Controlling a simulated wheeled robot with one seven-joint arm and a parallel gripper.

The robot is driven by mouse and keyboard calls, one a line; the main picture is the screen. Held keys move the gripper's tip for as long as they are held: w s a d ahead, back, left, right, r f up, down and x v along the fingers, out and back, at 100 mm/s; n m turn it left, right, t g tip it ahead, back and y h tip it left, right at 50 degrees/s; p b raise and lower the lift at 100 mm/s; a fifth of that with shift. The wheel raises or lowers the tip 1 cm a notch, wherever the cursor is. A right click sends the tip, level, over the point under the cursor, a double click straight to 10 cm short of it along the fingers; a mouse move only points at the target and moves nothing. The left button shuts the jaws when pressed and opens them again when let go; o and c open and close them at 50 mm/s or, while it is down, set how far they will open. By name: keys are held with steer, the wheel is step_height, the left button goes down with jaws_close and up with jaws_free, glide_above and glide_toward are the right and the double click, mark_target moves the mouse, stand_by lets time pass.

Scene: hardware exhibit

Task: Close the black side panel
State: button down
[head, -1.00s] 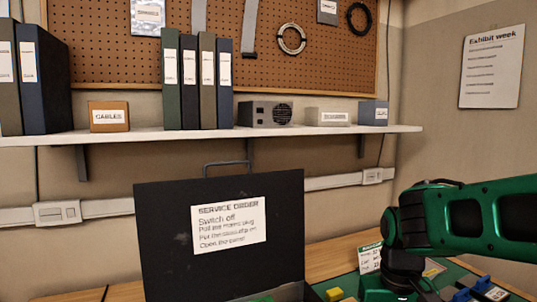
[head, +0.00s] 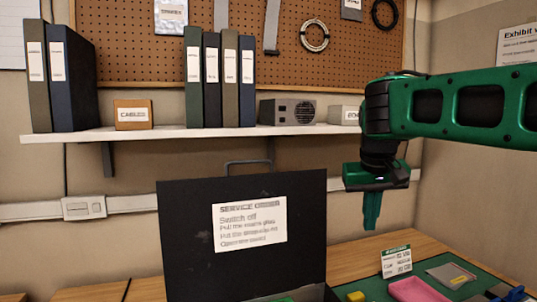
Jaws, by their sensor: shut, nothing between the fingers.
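The black side panel (head: 185,240) stands upright in the head view, at the lower middle. It has a handle (head: 248,163) on its top edge and a white service order sheet (head: 250,223) on its face. The case below it shows only as a sliver at the bottom edge; the rest is out of frame. My gripper (head: 371,222) points down to the right of the panel, apart from it. Its green fingers are together and hold nothing.
A wall shelf (head: 200,133) with binders and boxes runs above the panel. On the wooden bench, a green mat (head: 385,280) bears a pink tray (head: 414,290), a yellow block (head: 356,296) and a small sign (head: 396,261). The air around my gripper is free.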

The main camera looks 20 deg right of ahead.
steer(key=w+a+r+n+t+y, duration=0.1)
steer(key=w+a+r+t, duration=0.1)
steer(key=w+a+r, duration=0.8)
steer(key=w+a+r+n+t+y, duration=0.1)
steer(key=w+a+r+t, duration=0.2)
steer(key=w+a+r, duration=0.7)
steer(key=f, duration=0.2)
steer(key=s+f, duration=0.1)
steer(key=f, duration=0.1)
steer(key=d+f, duration=0.1)
steer(key=f, duration=0.1)
steer(key=shift+s+d, duration=0.1)
steer(key=shift+s, duration=0.25)
steer(key=shift+s, duration=0.15)
